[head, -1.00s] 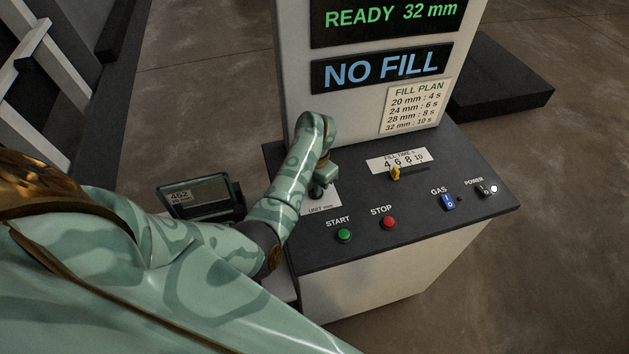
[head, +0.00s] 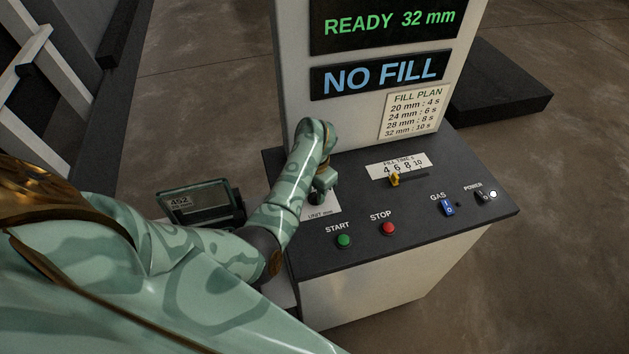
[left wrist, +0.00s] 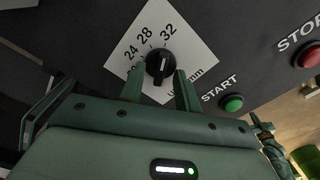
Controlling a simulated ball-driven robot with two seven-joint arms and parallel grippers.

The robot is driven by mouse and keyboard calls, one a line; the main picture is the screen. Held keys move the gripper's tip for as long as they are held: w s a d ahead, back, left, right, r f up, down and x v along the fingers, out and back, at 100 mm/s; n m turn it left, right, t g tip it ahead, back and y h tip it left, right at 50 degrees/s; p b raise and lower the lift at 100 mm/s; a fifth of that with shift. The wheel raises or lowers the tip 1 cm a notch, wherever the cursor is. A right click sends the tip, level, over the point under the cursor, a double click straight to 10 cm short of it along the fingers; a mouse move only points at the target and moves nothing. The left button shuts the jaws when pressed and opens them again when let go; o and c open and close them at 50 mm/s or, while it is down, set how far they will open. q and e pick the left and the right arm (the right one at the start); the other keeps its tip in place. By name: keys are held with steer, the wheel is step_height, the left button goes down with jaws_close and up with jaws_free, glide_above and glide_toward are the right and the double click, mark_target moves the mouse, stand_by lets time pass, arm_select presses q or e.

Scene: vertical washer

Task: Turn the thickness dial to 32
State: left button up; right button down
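The thickness dial is a black round knob (left wrist: 160,64) on a white scale card (left wrist: 190,42) marked 24, 28 and 32 in the left wrist view. Its white pointer line points up the picture, toward the side of the card with 28 and 32. The upper display (head: 391,20) reads READY 32 mm. My left gripper (left wrist: 160,76) is open, with one finger on each side of the knob's near edge and the tips apart from it. In the head view, my left gripper (head: 325,180) hides the knob and most of the card (head: 325,207).
On the dark panel are a green START button (head: 344,241), a red STOP button (head: 388,228), a yellow fill-time lever (head: 395,179), a blue GAS switch (head: 447,207) and a POWER switch (head: 483,196). The NO FILL display (head: 380,70) stands behind.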

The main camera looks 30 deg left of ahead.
mark_target(314, 195)
arm_select(q)
step_height(314, 195, up, 16)
steer(key=p, duration=0.6)
steer(key=shift+r, duration=0.15)
